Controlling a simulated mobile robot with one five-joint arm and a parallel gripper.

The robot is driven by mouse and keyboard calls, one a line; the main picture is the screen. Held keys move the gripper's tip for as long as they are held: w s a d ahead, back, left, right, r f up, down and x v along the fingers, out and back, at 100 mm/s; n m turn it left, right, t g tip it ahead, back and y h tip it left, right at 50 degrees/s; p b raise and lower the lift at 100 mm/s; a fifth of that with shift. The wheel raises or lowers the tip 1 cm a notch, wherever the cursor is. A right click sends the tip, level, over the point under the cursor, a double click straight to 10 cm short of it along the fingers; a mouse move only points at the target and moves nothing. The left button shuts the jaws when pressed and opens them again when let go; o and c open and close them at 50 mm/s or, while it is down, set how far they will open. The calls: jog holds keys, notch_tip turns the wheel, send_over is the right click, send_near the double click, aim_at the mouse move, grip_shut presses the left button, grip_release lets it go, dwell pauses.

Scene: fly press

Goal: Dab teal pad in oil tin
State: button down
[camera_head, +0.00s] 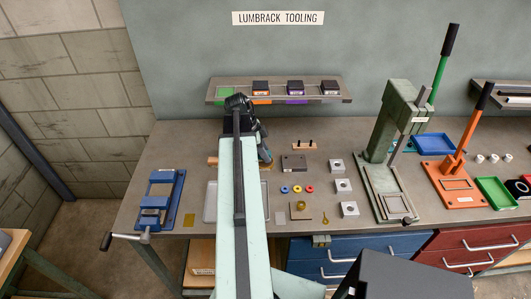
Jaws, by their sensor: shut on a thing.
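My pale green arm (240,210) reaches forward over the bench in the head view. Its dark far joint (238,103) is in front of the shelf edge, and a blue-grey part (264,150) shows just right of the arm. I cannot tell whether that part is mine. My gripper's fingertips are hidden, probably behind the arm. I cannot make out a teal pad. No oil tin can be told for certain; a small yellow ring-shaped thing (301,206) on a tan square is too small to identify.
A blue vise (160,203) stands left on the bench (150,165). Blue, yellow and red rings (297,189), a dark block (293,163) and square plates (343,185) lie right of my arm. The tall green press (389,130) and orange press (455,185) stand farther right.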

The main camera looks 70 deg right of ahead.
jog(key=shift+f+b, duration=0.5)
dwell(1.2)
notch_tip(320, 180, up, 7)
jog(key=p, duration=0.7)
jog(key=shift+r, duration=0.1)
